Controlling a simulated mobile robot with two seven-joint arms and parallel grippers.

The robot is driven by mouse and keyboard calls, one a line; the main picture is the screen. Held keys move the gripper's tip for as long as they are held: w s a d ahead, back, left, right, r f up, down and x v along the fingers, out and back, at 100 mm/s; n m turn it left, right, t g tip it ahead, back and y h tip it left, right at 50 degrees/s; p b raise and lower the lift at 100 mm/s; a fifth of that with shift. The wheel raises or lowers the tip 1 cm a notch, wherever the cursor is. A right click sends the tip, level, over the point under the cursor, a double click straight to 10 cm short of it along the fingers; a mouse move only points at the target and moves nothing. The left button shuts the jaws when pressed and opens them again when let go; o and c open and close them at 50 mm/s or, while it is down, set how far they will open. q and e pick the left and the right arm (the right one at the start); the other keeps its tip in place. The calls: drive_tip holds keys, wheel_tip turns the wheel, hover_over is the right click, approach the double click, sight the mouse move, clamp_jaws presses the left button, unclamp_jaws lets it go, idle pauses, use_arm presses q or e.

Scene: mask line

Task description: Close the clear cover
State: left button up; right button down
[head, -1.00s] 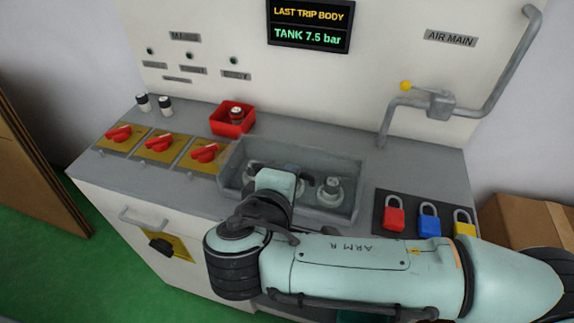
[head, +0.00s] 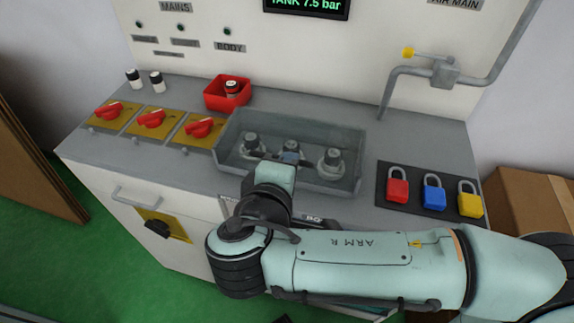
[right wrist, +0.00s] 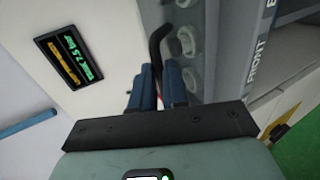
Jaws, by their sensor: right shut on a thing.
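The clear cover (head: 325,132) is a see-through grey box around the round grey knobs in the middle of the worktop. I cannot tell how far its lid is shut. My right gripper (head: 277,164) is at the front edge of the cover, its fingertips partly hidden by the wrist. In the right wrist view the blue fingers (right wrist: 160,88) are shut on a thin black curved bar (right wrist: 156,48), which looks like the cover's handle. The knobs (right wrist: 184,42) show just beyond it. My left gripper is not in view.
Red switches (head: 151,119) on yellow plates lie left of the cover. A red tray (head: 229,98) stands behind them. Red, blue and yellow padlocks (head: 433,191) lie on a dark pad at the right. A grey pipe (head: 398,92) rises at the back right.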

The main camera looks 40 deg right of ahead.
wheel_tip(320, 180, down, 2)
drive_tip(key=shift+s+a+f+g, duration=0.1)
drive_tip(key=shift+g, duration=0.2)
drive_tip(key=c, duration=1.2)
unclamp_jaws()
drive_tip(key=shift+o, duration=0.2)
drive_tip(key=shift+s+a+r, duration=0.1)
drive_tip(key=shift+a+r, duration=0.1)
use_arm(q)
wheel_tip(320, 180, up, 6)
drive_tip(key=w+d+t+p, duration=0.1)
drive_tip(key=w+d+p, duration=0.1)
drive_tip(key=p, duration=0.2)
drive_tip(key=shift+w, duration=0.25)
use_arm(e)
drive_tip(key=v, duration=1.3)
drive_tip(key=shift+d+r, duration=0.15)
drive_tip(key=shift+d, duration=0.05)
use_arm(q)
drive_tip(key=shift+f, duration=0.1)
